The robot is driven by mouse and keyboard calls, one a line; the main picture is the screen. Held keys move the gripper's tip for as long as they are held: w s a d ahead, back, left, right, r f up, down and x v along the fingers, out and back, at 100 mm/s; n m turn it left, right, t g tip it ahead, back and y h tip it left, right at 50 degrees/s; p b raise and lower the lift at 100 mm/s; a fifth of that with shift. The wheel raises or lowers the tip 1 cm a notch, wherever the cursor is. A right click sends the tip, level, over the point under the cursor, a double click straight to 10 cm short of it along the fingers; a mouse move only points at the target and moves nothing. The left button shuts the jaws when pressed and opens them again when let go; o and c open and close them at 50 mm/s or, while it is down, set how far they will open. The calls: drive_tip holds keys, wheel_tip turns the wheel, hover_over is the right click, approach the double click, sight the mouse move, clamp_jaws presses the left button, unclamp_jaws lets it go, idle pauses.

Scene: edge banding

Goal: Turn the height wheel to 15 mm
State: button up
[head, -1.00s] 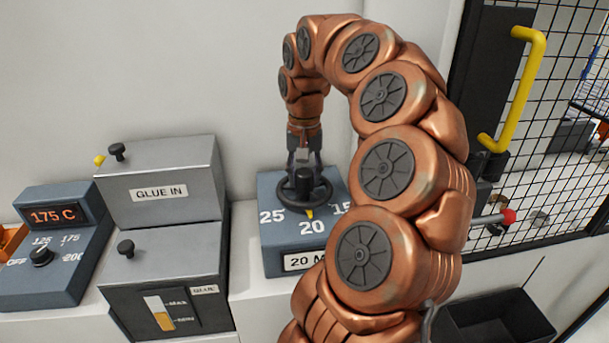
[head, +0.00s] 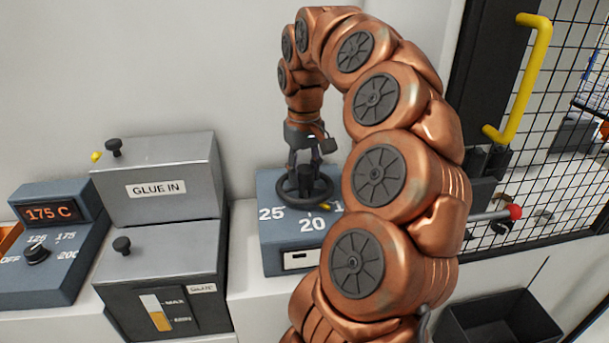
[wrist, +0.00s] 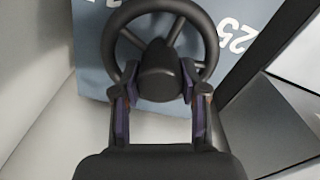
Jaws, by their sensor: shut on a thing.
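The height wheel (head: 321,190) is a black spoked handwheel on top of a blue-grey box (head: 277,237). The box face shows 25 and 20, and the mark to their right is mostly hidden behind my arm. The wheel's yellow pointer (head: 325,207) sits right of the 20, toward the hidden mark. My gripper (head: 305,176) reaches down from above and is shut on the wheel's centre hub. In the wrist view the two fingers stand either side of the dark hub (wrist: 159,72), inside the rim (wrist: 208,38).
Left of the wheel box stand the grey GLUE IN box (head: 158,165), a glue level box (head: 160,270) and a 175 C temperature panel (head: 40,250). At the right are a yellow handle (head: 533,75), a red-tipped lever (head: 514,212) and a mesh guard.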

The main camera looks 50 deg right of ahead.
sight(304, 168)
drive_tip(key=n, duration=0.5)
drive_tip(key=shift+n, duration=0.4)
idle(0.4)
drive_tip(key=o, duration=1.1)
drive_tip(key=shift+o, duration=0.2)
drive_tip(key=shift+r, duration=3.75)
